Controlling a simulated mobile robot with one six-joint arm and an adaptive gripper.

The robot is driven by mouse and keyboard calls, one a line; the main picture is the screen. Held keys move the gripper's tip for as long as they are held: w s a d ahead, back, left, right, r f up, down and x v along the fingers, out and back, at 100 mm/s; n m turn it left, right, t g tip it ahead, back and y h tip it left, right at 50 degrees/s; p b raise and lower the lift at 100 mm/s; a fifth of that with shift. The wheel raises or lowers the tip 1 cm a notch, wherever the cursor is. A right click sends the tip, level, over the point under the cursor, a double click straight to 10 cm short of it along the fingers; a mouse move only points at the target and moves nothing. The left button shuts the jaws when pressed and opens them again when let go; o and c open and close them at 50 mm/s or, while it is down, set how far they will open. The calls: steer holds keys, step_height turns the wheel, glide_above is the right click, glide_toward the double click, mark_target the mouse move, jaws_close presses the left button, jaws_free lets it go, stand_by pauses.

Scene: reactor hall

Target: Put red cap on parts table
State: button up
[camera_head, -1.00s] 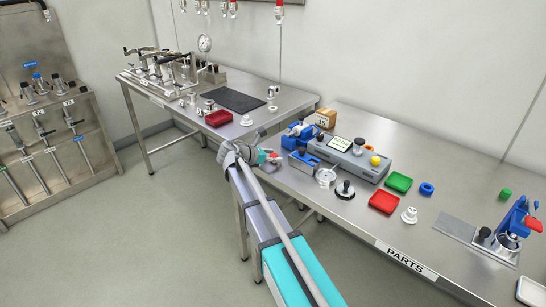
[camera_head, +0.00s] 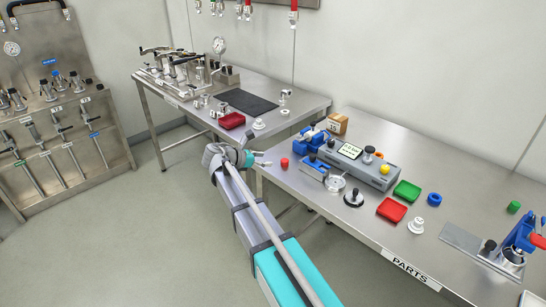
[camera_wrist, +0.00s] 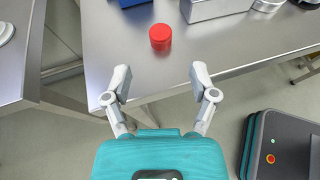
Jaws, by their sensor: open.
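The red cap (camera_head: 284,162) stands on the parts table (camera_head: 390,244), near its left end. In the wrist view the cap (camera_wrist: 160,37) sits upright near the table's edge, ahead of and apart from my fingers. My gripper (camera_wrist: 160,78) is open and empty, its two fingers spread at the table's edge. In the head view my gripper (camera_head: 262,160) is just left of the cap.
A blue vise (camera_head: 312,140), a grey device (camera_head: 355,165), a red tray (camera_head: 392,209), a green tray (camera_head: 407,191) and a white cap (camera_head: 416,226) stand on the parts table. Another workbench (camera_head: 290,95) is at the back left. Bare tabletop lies along the front.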

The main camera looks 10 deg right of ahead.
steer(key=shift+p+v, duration=0.3)
steer(key=shift+v, duration=0.9)
steer(key=s+d+f+m+g+y+p, duration=0.1)
steer(key=s+d+m, duration=0.2)
steer(key=s+d+f+m+g+y+p, duration=0.1)
steer(key=s+d+f+m+y, duration=0.1)
steer(key=s+m, duration=0.1)
steer(key=s+d+f+m+g+y, duration=0.1)
steer(key=s+d+m+y, duration=0.1)
steer(key=s, duration=0.3)
steer(key=shift+d+f+m+p, duration=0.25)
steer(key=shift+d+m+p, duration=0.15)
steer(key=shift+d+m, duration=0.4)
steer(key=s+d+f+m+g+y+p, duration=0.1)
steer(key=s+m+y+p, duration=0.2)
steer(key=s+m+y, duration=0.4)
steer(key=shift+s+m+g+y, duration=0.3)
steer(key=shift+s+m+g, duration=0.1)
steer(key=shift+s+m, duration=2.7)
steer(key=shift+s+n, duration=0.25)
steer(key=shift+n, duration=0.05)
